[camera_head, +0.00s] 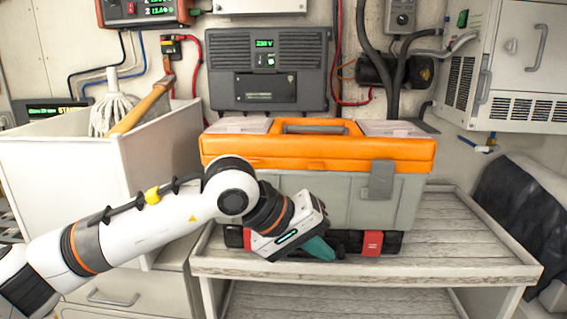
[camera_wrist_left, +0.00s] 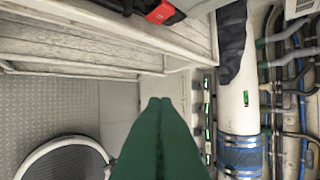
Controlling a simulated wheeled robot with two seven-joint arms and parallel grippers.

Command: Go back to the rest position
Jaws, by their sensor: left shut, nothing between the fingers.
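My left arm comes in from the left in the head view, and its gripper (camera_head: 322,250) is in front of the toolbox, over the front part of the wooden shelf. In the left wrist view the two green fingers (camera_wrist_left: 158,104) are together with nothing between them. The toolbox (camera_head: 318,150) has an orange lid and a grey body and stands closed on the shelf (camera_head: 455,232). The gripper hides part of the toolbox's lower front. I cannot tell whether the gripper touches it. My right gripper is in neither view.
A white bin (camera_head: 60,165) with a mop and an orange-handled tool stands left. A grey 230 V unit (camera_head: 268,95) hangs behind the toolbox. A white vented cabinet (camera_head: 520,70) is upper right. In the wrist view a round black object (camera_wrist_left: 65,160) is on the floor and pipes run right.

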